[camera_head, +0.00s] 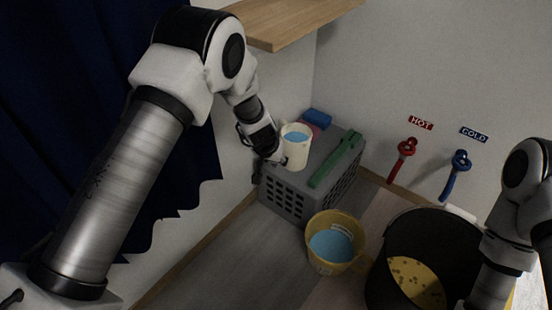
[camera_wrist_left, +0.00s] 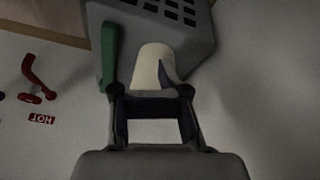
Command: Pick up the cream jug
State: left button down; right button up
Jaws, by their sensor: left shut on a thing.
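The cream jug (camera_head: 296,153) stands upright on the grey crate, with blue liquid inside. My left gripper (camera_head: 277,157) is at the jug's left side and shut on it. In the left wrist view the jug (camera_wrist_left: 152,66) lies just beyond the left gripper (camera_wrist_left: 152,92), and the fingers hide its near part. I cannot tell whether the jug touches the crate. My right arm shows at the right edge of the head view, but its gripper is out of view.
The grey crate (camera_head: 284,196) also bears a green tool (camera_head: 335,160) and a blue block (camera_head: 317,117). A yellow bucket (camera_head: 322,259) with blue liquid and a large black bucket (camera_head: 385,270) stand on the floor. Red (camera_head: 402,160) and blue (camera_head: 455,174) taps are on the wall. A wooden shelf (camera_head: 285,22) hangs above.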

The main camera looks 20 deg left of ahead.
pick_arm(q)
jog(key=shift+s+r, duration=0.15)
jog(key=shift+s, duration=0.05)
jog(key=shift+c, duration=1.9)
grip_release()
